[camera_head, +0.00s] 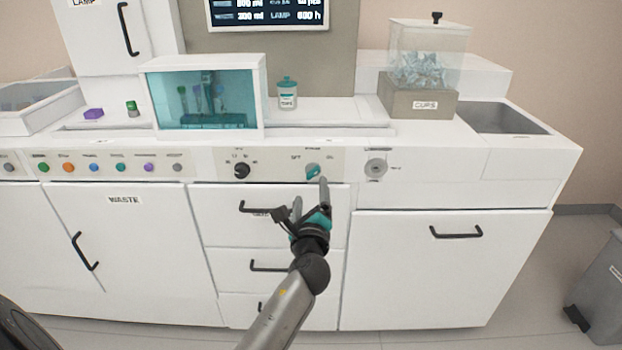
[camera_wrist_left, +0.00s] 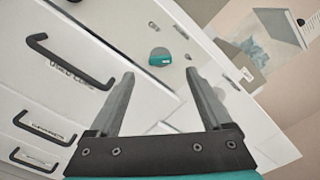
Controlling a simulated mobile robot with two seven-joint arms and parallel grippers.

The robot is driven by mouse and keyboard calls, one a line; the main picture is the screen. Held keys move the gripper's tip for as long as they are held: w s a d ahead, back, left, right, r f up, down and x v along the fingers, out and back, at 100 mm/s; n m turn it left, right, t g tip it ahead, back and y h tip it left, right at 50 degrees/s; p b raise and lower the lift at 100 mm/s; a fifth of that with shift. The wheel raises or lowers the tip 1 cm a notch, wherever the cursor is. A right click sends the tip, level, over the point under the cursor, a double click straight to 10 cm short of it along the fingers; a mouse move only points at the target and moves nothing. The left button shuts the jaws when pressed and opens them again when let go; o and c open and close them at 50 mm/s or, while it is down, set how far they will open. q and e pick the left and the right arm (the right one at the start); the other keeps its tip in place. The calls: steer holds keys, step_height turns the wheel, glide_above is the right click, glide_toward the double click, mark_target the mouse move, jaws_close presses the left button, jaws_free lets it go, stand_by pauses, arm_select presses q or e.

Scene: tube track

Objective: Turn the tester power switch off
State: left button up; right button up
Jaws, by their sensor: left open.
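The tester power switch (camera_head: 313,171) is a teal knob on the white front panel, with a small OFF label to its left and another small label to its right. I cannot tell which label it points to. In the left wrist view the knob (camera_wrist_left: 160,57) shows beyond and between my fingertips. My left gripper (camera_head: 310,194) is open and empty, its fingers just below the knob in the head view. In the left wrist view the gripper (camera_wrist_left: 158,82) shows a clear gap between its fingers and the panel. My right gripper is not in view.
A black knob (camera_head: 241,170) sits left of the switch, and a round grey dial (camera_head: 375,168) sits right. Several coloured buttons (camera_head: 94,167) line the panel farther left. A drawer handle (camera_head: 258,208) protrudes below. A teal-lidded jar (camera_head: 287,94) stands on the counter above.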

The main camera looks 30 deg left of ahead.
mark_target(311, 174)
arm_select(q)
steer(key=b+x, duration=0.2)
steer(key=x, duration=0.5)
steer(key=shift+w+a, duration=0.3)
steer(key=shift+w, duration=0.3)
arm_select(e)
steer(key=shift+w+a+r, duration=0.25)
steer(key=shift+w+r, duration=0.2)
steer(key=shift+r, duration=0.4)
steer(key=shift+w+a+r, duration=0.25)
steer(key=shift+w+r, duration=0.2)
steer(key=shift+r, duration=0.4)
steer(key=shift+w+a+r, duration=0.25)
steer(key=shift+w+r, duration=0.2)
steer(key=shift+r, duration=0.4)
arm_select(q)
steer(key=shift+c, duration=0.3)
jaws_close()
